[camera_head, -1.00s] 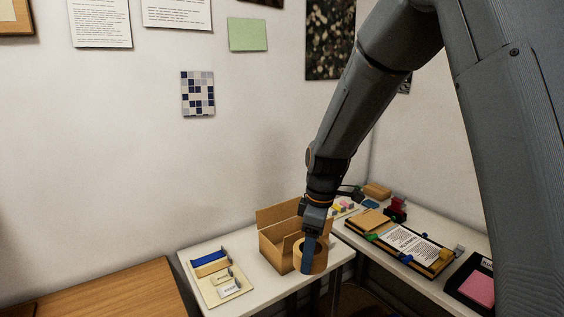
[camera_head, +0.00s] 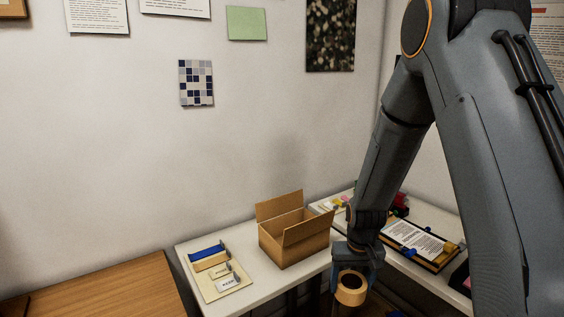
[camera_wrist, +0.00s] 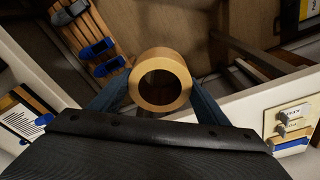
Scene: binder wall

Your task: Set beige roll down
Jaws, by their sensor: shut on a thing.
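The beige roll (camera_head: 350,291) is a ring of tape, held in my gripper (camera_head: 357,268) at the lower right of the head view. It hangs in front of the white table's front edge, to the right of the cardboard box. In the wrist view the roll (camera_wrist: 160,55) sits between the two blue-grey fingers of my gripper (camera_wrist: 160,90), with its hole facing the camera. The fingers touch its sides. Below it in the wrist view is dark floor and a table edge.
An open cardboard box (camera_head: 287,250) stands on the white table (camera_head: 262,287), beside a beige board (camera_head: 212,290) with labelled parts. A clipboard (camera_head: 415,240) lies on the right-hand table. A wooden table (camera_head: 110,290) is at the left. Bare white tabletop shows in front of the box.

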